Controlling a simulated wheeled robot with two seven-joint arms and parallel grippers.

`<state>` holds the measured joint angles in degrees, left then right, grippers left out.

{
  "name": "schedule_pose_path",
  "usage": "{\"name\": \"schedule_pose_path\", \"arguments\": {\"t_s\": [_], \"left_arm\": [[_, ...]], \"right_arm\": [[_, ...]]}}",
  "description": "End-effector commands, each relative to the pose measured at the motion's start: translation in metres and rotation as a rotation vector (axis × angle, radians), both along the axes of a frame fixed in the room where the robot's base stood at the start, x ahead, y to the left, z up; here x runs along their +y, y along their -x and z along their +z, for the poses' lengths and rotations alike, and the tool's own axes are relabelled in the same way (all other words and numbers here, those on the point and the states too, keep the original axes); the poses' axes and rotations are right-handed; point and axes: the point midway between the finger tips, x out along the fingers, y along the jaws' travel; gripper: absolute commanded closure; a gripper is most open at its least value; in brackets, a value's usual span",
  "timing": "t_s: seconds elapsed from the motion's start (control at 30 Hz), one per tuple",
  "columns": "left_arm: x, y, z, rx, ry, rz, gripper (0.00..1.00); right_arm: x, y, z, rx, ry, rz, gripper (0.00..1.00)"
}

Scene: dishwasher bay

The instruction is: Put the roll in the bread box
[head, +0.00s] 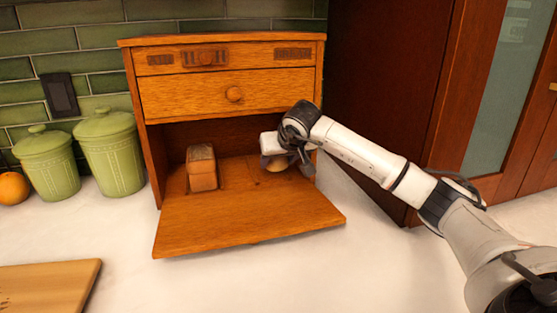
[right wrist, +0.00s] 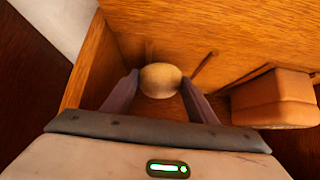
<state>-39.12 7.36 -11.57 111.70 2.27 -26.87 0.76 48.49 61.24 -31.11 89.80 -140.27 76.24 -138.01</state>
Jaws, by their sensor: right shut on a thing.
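The wooden bread box (head: 235,215) stands on the counter with its front flap folded down and its lower compartment open. The pale tan roll (head: 275,164) is inside the compartment on the right side. In the right wrist view the roll (right wrist: 160,80) sits between the two fingers. My right gripper (head: 276,161) reaches into the compartment from the right and is shut on the roll. Whether the roll touches the box floor I cannot tell. My left gripper is not in view.
A brown loaf (head: 201,168) stands in the box left of the roll; it also shows in the right wrist view (right wrist: 275,99). Two green canisters (head: 110,152) and an orange (head: 13,188) stand left of the box. A cutting board (head: 48,287) lies at front left. The counter front is clear.

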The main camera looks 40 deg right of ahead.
Motion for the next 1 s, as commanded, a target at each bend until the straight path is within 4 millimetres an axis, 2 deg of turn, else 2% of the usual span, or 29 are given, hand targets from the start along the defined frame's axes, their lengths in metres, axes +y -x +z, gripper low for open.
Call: {"name": "schedule_pose_path", "arguments": {"t_s": [0.53, 0.57, 0.63, 0.67, 1.0], "left_arm": [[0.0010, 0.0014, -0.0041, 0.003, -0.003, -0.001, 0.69], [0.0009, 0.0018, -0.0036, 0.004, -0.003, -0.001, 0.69], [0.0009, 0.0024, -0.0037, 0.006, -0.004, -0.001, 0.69], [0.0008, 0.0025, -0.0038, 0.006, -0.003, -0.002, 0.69], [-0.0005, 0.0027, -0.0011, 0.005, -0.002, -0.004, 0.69]], "right_arm": [[0.0001, 0.0008, -0.0122, -0.001, 0.001, 0.001, 0.72], [0.0003, 0.0007, -0.0113, -0.001, 0.001, 0.001, 0.43], [0.0003, 0.0007, -0.0112, 0.000, 0.000, 0.000, 0.31], [0.0003, 0.0007, -0.0111, 0.000, 0.000, 0.000, 0.29], [0.0005, 0.0005, -0.0064, -0.002, -0.001, 0.000, 0.29]]}}
